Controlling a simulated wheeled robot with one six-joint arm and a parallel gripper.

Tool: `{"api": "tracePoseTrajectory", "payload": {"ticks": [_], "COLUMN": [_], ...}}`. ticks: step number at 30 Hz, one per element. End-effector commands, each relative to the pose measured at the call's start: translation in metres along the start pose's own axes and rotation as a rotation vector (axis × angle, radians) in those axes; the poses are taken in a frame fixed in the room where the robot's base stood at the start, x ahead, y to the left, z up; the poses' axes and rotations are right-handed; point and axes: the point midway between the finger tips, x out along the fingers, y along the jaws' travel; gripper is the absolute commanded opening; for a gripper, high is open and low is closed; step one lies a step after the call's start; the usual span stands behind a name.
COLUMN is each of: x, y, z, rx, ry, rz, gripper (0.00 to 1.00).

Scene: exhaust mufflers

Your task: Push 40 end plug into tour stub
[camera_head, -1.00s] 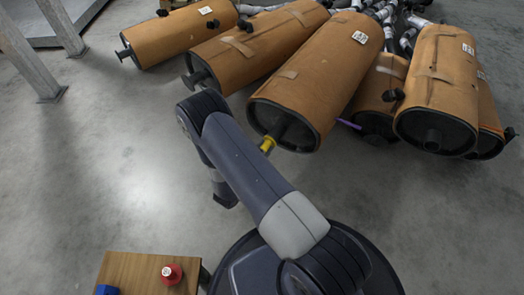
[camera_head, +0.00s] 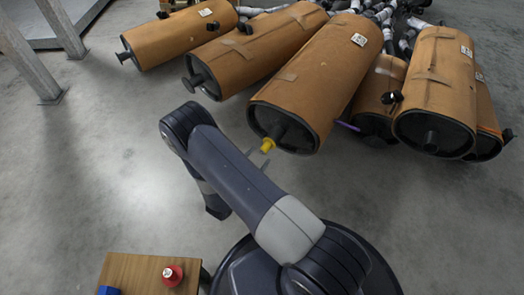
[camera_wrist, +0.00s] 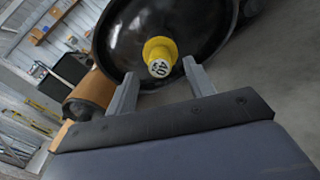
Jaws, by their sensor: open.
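The yellow end plug (camera_head: 267,145) sits at the black stub (camera_head: 277,132) in the near end of the middle tan muffler (camera_head: 318,75). In the wrist view the plug (camera_wrist: 160,56) faces me with black markings on its pale round face. Its yellow collar lies against the dark end of the muffler (camera_wrist: 205,30); how deep it sits in the stub is hidden. My gripper (camera_wrist: 160,84) is open and empty. Its two grey fingers stand apart just short of the plug, one toward each side. In the head view the fingertips (camera_head: 257,159) show beside my arm, below the plug.
More tan mufflers lie on both sides, one at left (camera_head: 180,38) and one at right (camera_head: 436,90). A wooden table (camera_head: 140,272) at bottom left bears a red plug (camera_head: 172,275) and a blue object (camera_head: 108,290).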

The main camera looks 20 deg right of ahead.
Motion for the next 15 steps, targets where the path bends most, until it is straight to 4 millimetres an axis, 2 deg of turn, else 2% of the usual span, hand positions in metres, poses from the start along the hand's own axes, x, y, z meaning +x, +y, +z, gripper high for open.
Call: {"api": "tracePoseTrajectory", "payload": {"ticks": [1, 6, 10, 15], "x": [-0.011, -0.039, -0.055, -0.066], "y": [0.002, 0.002, 0.002, 0.001], "z": [0.002, 0.002, 0.001, 0.001], "rx": [-0.001, -0.001, 0.000, 0.001], "ry": [0.002, 0.001, 0.001, 0.000], "rz": [0.005, 0.005, 0.004, 0.001], "gripper": [0.51, 0.51, 0.51, 0.51]}}
